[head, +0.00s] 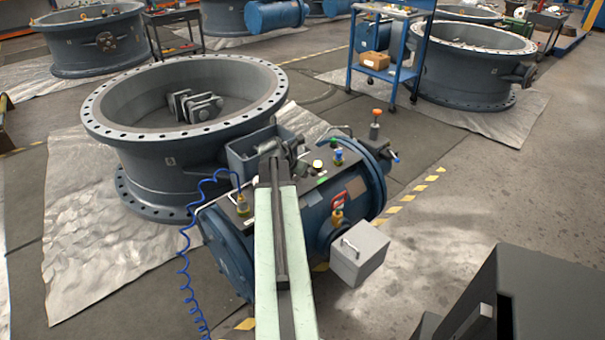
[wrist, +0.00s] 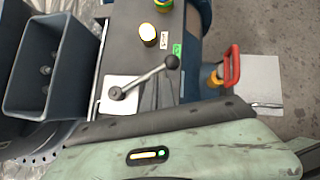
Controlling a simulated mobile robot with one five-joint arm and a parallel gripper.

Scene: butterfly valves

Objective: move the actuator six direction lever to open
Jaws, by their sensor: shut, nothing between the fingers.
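The blue cylindrical actuator (head: 350,190) lies beside a large flanged valve body (head: 150,150). In the wrist view, a metal lever (wrist: 143,79) with a black ball knob pivots on a pale plate (wrist: 118,92) on the actuator's dark top panel. It points up and right, its knob close to a small green label (wrist: 177,50) that I cannot read. My gripper (head: 274,148) is over the actuator's top by the open box, shut and empty. In the head view my arm and gripper seem to hide the lever; I see no contact with it.
An open rectangular box (wrist: 42,68) stands left of the lever. A brass-coloured button (wrist: 148,34) and a red-handled valve (wrist: 232,64) are close by. A grey box (head: 360,255) juts from the actuator's side. A coiled blue hose (head: 184,265) hangs at left.

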